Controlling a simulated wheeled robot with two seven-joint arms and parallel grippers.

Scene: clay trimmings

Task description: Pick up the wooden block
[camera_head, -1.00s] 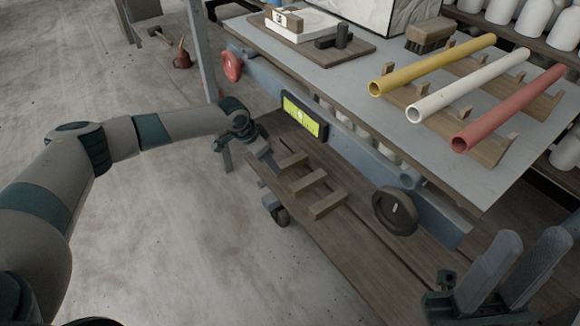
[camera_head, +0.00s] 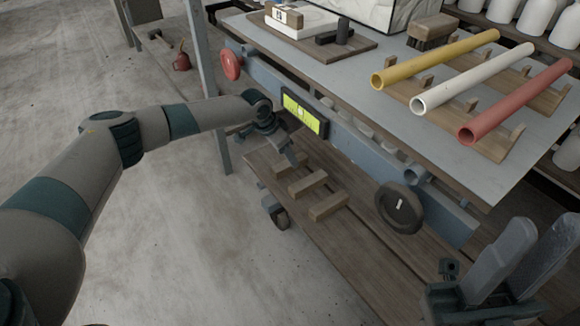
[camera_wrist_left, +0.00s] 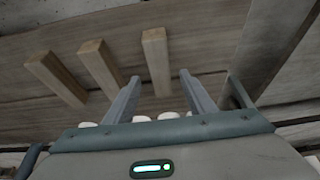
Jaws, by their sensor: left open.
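Three wooden blocks lie apart on the lower shelf in the head view: a far one (camera_head: 291,166), a middle one (camera_head: 308,184) and a near one (camera_head: 329,207). The left wrist view shows three blocks too: left (camera_wrist_left: 55,77), middle (camera_wrist_left: 98,66) and right (camera_wrist_left: 156,60). My left gripper (camera_head: 298,158) is open above the far end of the row. In the wrist view its fingers (camera_wrist_left: 160,78) frame the right block's lower part, with nothing visibly gripped. My right gripper (camera_head: 520,245) is at the lower right, fingers apart and empty.
The upper table (camera_head: 400,140) overhangs the shelf (camera_head: 350,245) close to my left arm. A green-yellow display (camera_head: 300,115) and a dark handwheel (camera_head: 399,207) are on its front. Yellow (camera_head: 435,59), white (camera_head: 470,80) and red (camera_head: 515,100) tubes lie on top.

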